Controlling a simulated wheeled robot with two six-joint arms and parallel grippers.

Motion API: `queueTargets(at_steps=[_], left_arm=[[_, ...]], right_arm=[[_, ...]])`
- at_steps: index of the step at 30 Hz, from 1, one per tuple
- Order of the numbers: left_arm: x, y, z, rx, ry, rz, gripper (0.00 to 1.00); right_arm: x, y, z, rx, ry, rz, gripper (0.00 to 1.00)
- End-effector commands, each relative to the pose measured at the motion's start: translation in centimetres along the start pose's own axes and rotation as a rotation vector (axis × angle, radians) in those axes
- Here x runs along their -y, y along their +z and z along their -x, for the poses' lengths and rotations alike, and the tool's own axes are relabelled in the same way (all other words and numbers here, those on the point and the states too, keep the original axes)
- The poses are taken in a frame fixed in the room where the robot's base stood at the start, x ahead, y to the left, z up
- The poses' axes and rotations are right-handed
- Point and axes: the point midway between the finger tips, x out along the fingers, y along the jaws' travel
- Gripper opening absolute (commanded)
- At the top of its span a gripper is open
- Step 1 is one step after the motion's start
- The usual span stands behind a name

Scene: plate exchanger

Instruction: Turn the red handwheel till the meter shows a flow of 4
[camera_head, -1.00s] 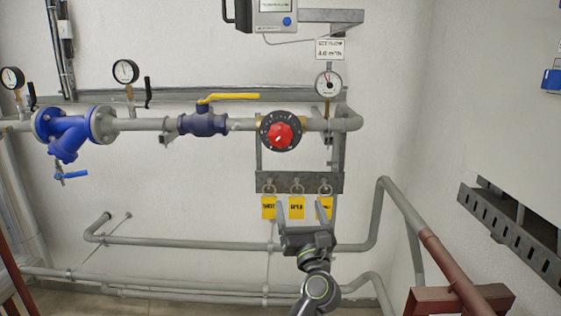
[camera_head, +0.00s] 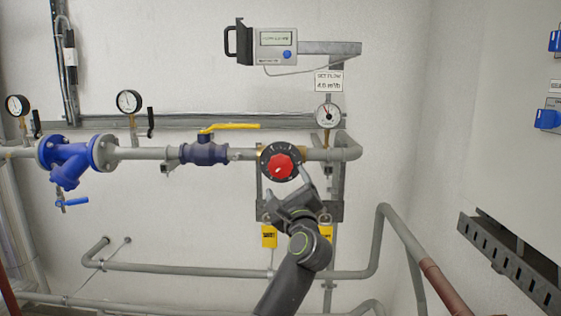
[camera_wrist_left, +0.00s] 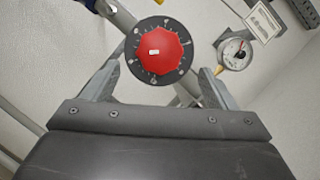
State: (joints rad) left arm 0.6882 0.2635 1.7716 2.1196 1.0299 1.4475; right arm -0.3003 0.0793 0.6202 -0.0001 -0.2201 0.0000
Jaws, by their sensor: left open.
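The red handwheel (camera_head: 282,166) sits on a black numbered dial on the grey pipe, and it shows large in the left wrist view (camera_wrist_left: 153,51). A white mark shows on its face. My left gripper (camera_head: 283,186) is open just below the handwheel. In the left wrist view its two fingers (camera_wrist_left: 158,78) stand to either side of the lower part of the dial, with nothing held. The meter (camera_head: 290,38) is a grey box with a display too small to read. A sign (camera_head: 329,81) reads SET FLOW 4.0 m³/h. My right gripper is not in view.
A round gauge (camera_head: 328,115) is right of the handwheel. A blue valve with a yellow lever (camera_head: 230,127) is left of it. Yellow tags (camera_head: 269,236) hang below, partly behind my arm. A grey cabinet (camera_head: 510,130) stands at the right.

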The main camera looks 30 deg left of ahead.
Motion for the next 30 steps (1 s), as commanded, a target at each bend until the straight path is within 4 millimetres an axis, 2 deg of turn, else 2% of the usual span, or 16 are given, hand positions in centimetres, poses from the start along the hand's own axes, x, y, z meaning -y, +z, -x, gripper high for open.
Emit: queueTargets(at_steps=[3,12,18,27,30], left_arm=[[0.2,0.3,-2.6,0.002,0.001,-0.004,0.79],[0.1,0.1,-6.9,0.0,0.001,-0.002,0.79],[0.1,0.0,-8.0,-0.001,0.0,0.0,0.79],[0.0,-0.1,-8.1,-0.001,0.0,0.001,0.79],[0.0,-0.1,-8.1,0.0,0.0,0.0,0.66]], right_arm=[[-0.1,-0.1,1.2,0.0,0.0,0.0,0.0],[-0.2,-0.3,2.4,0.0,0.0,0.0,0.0],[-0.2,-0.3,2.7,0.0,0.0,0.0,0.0],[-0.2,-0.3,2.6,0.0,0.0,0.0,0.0],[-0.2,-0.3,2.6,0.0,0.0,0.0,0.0]])
